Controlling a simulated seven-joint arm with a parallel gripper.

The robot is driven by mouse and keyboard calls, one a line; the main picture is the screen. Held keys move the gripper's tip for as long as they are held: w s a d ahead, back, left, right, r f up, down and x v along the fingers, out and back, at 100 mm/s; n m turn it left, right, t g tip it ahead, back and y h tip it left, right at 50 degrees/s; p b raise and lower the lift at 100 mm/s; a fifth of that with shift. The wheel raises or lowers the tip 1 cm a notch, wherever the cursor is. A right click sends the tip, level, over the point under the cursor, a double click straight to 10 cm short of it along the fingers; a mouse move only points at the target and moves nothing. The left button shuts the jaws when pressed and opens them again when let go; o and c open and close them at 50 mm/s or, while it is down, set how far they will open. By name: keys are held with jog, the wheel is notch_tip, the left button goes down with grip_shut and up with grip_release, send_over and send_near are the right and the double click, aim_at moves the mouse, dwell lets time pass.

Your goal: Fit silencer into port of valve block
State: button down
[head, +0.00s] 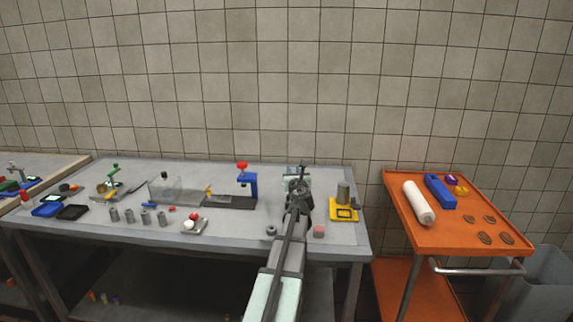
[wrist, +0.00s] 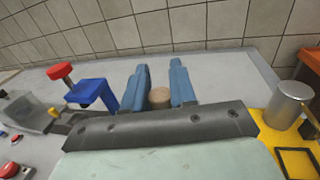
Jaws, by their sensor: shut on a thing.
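My gripper (wrist: 160,72) shows in the wrist view as two blue fingers closed around a tan, round-ended piece (wrist: 160,97), which looks like the silencer. The piece sits between the fingers, near the dark hand plate, and its lower part is hidden. In the head view my gripper (head: 300,172) is over the back right part of the grey table, seen from behind my arm. The fingers and the held piece are too small and covered to make out there.
A blue clamp stand (head: 247,187) with a red knob stands left of my gripper. A metal cylinder (head: 343,193) stands on a yellow base (head: 343,212) to the right. Several small grey cylinders stand at the table's left. An orange cart (head: 440,238) is beyond the right edge.

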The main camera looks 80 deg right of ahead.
jog(key=s+x, duration=0.1)
jog(key=x, duration=0.5)
jog(key=shift+s+d+f+n+t, duration=0.3)
jog(key=shift+s+d+t, duration=0.1)
jog(key=shift+d, duration=0.05)
jog(key=shift+f, duration=0.1)
jog(key=shift+f, duration=2.8)
jog(key=shift+f, duration=1.6)
jog(key=c, duration=0.8)
grip_release()
jog(key=shift+a+f, duration=0.1)
jog(key=v, duration=1.3)
jog(key=shift+s+a+r, duration=0.15)
jog(key=shift+a+r, duration=0.05)
jog(key=shift+a, duration=0.1)
